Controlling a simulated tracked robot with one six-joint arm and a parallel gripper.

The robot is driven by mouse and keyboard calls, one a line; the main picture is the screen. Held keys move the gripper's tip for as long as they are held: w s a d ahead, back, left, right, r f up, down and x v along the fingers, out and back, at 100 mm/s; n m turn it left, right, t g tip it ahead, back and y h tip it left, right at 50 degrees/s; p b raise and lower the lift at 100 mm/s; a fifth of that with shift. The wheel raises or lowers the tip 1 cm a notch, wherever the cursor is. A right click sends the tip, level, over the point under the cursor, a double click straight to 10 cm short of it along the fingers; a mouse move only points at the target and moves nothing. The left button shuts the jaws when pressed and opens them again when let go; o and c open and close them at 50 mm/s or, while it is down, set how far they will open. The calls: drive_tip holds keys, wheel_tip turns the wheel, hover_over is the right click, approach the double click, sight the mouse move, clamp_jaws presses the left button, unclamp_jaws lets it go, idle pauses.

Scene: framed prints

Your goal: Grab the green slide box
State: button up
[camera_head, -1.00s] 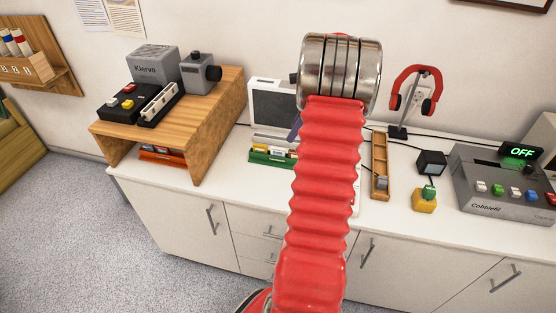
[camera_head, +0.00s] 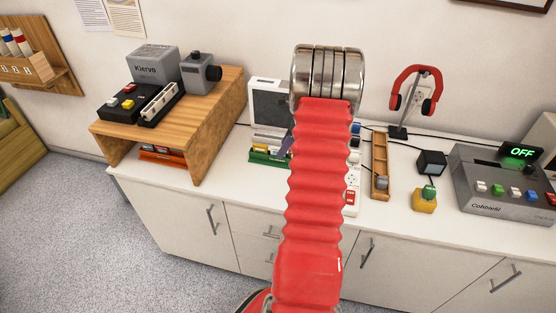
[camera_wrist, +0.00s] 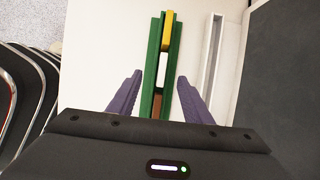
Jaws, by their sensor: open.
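The green slide box (camera_head: 262,157) lies on the white counter in front of a grey-screened device, left of my arm in the head view. It also shows in the wrist view as a long green tray (camera_wrist: 152,68) holding yellow, white and brown pieces in a row. My gripper (camera_wrist: 155,88) is open and empty, its two purple fingers on either side of the box, apart from it. In the head view, only a bit of a purple finger shows beside the box's right end; the rest of my gripper is hidden behind my arm.
The grey-screened device (camera_head: 270,107) stands behind the box, with a pale ledge (camera_wrist: 212,65) close to the right finger. A wooden shelf (camera_head: 222,112) stands left. A white panel (camera_head: 351,190) and wooden tray (camera_head: 380,160) lie right of my arm.

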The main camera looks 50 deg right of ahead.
drive_tip(key=shift+x, duration=2.6)
drive_tip(key=shift+d, duration=0.1)
drive_tip(key=shift+c, duration=0.7)
clamp_jaws()
